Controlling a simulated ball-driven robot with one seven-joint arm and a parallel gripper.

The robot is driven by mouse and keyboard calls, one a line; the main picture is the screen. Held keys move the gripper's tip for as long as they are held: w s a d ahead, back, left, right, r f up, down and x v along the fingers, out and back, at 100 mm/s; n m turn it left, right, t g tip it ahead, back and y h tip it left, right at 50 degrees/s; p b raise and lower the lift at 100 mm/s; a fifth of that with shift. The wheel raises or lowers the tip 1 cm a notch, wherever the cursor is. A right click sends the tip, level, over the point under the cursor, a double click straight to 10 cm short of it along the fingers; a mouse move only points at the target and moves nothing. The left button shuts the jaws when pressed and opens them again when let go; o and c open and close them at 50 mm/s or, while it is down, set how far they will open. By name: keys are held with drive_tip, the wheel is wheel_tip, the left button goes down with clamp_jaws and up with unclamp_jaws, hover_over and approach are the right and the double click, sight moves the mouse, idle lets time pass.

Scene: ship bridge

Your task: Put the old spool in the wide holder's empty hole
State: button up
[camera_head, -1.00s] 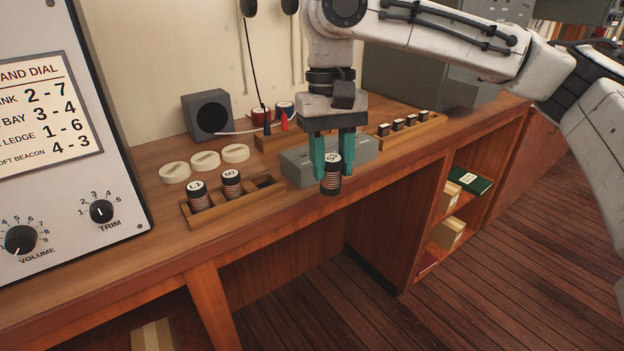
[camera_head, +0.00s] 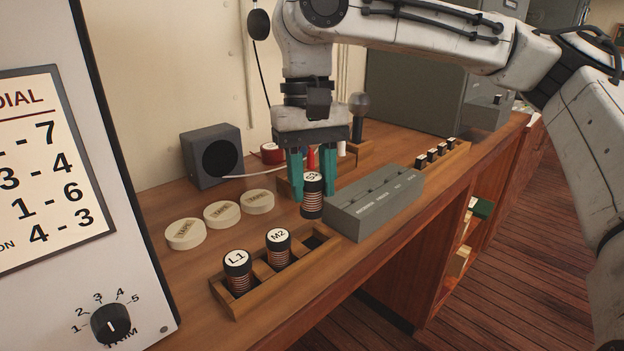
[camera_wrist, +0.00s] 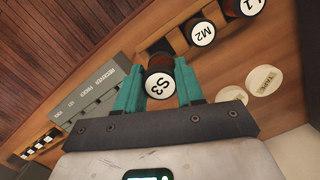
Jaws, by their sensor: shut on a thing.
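My gripper (camera_head: 313,193) is shut on a dark spool with copper windings and a white top marked S3 (camera_head: 312,197). The spool is upright in the air above the counter. In the wrist view, the S3 spool (camera_wrist: 159,80) shows between the teal fingers. The wide wooden holder (camera_head: 290,284) sits at the counter's front edge. It holds spools L1 (camera_head: 238,272) and M2 (camera_head: 278,248); its right-end hole (camera_head: 316,241) is empty. In the head view the held spool appears just above and behind that hole.
A grey box with labels (camera_head: 374,207) stands right of the holder. Three round tape tins (camera_head: 222,214) lie left of my gripper, before a black speaker (camera_head: 213,155). Another wooden rack with red and white items (camera_head: 285,188) stands behind my fingers.

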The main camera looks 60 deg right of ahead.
sight(312, 217)
drive_tip(key=shift+f+b, duration=1.95)
drive_tip(key=shift+b, duration=0.25)
drive_tip(key=shift+r, duration=0.1)
drive_tip(key=shift+s+f+p, duration=0.1)
drive_tip(key=shift+f+p, duration=0.15)
drive_tip(key=shift+p, duration=0.6)
drive_tip(key=shift+f+p, duration=0.9)
drive_tip(key=shift+f, duration=0.3)
idle(3.6)
